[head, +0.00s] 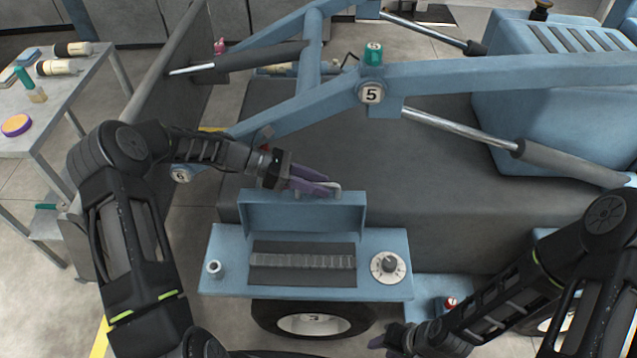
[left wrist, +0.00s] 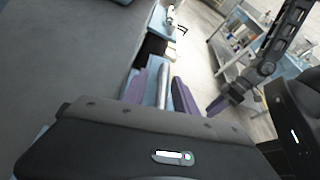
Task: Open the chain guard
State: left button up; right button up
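The chain guard (head: 303,213) is a blue hinged cover on a blue housing (head: 225,246). It stands raised and roughly upright at the back, with the dark chain (head: 303,261) bare in front of it. A metal handle (head: 330,187) is at its top edge. My left gripper (head: 311,186) is at the handle, its purple fingers apart. In the left wrist view, a silvery bar (left wrist: 180,92) lies between the fingers (left wrist: 160,88), close to the right one; contact is unclear. My right gripper (head: 385,341) is low, right of the wheel, its fingers mostly hidden.
A dial (head: 388,266) and a small round fitting (head: 213,268) flank the chain. Blue lift arms with a "5" tag (head: 371,92) cross behind. A tyre (head: 308,322) sits below. A side table (head: 50,112) with bottles stands at left.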

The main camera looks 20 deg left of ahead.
aim_at(290, 192)
pick_arm(q)
jog(key=b+v, duration=0.1)
jog(key=v, duration=0.6)
jog(key=shift+a+r, duration=0.1)
jog(key=shift+a, duration=0.05)
dwell(0.3)
